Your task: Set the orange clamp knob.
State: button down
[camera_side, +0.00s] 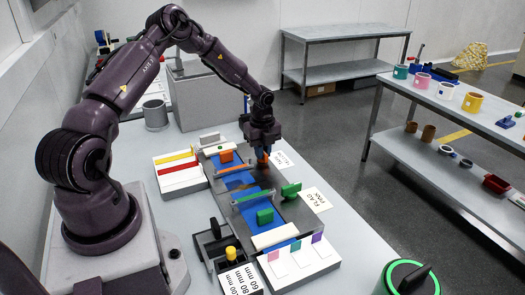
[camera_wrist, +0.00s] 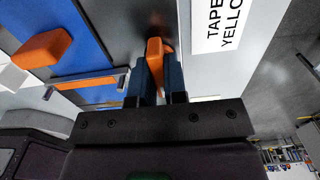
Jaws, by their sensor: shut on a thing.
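The orange clamp knob (camera_wrist: 155,50) stands between the two dark blue fingers of my gripper (camera_wrist: 159,78) in the wrist view. The fingers are shut on its sides, and its rounded far end shows beyond them. In the side view my gripper (camera_side: 261,153) points down at the far right edge of the fixture, and a small part of the orange knob (camera_side: 263,158) shows between the fingers. The knob's base is mostly hidden by the fingers.
An orange block (camera_side: 226,156) sits left of my gripper on the blue strip, also in the wrist view (camera_wrist: 41,48). A printed label (camera_wrist: 225,24) lies right of the knob. A card holder (camera_side: 290,262) stands at the front.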

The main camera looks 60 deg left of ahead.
jog(key=shift+n, duration=0.3)
jog(key=n, duration=0.3)
jog(key=shift+n, duration=0.3)
jog(key=n, duration=0.4)
jog(key=shift+n, duration=0.3)
jog(key=n, duration=0.9)
jog(key=c, duration=1.2)
grip_release()
jog(key=shift+o, duration=0.2)
jog(key=shift+r, duration=0.1)
